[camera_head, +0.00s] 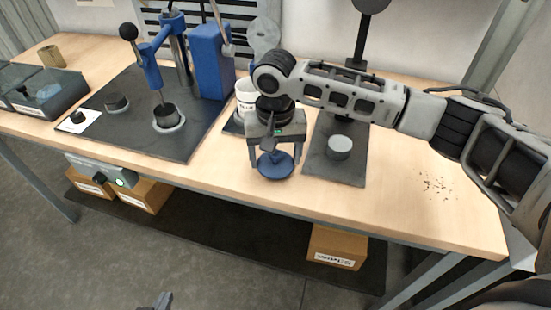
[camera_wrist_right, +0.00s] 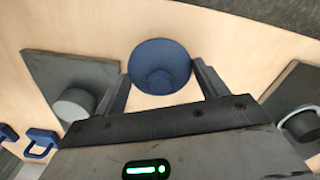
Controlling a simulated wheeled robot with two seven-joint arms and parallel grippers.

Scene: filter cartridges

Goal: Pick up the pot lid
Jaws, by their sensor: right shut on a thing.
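The pot lid (camera_head: 276,164) is a round dark-blue disc with a smaller round raised part in its middle. It also shows in the right wrist view (camera_wrist_right: 160,52) between the fingers. My right gripper (camera_head: 275,157) points down over the bench and is shut on the lid; its fingers also show in the right wrist view (camera_wrist_right: 162,92). I cannot tell whether the lid touches the bench top or hangs just above it. A small dark piece of my left gripper (camera_head: 162,300) shows at the bottom edge; its jaws cannot be made out.
A white pot (camera_head: 246,92) labelled in dark letters stands behind my right gripper. A dark mat (camera_head: 336,170) with a grey round weight (camera_head: 340,147) lies to the right. A blue press (camera_head: 212,60) stands on a dark board at left. The bench (camera_head: 400,200) is clear at front right except for dark specks.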

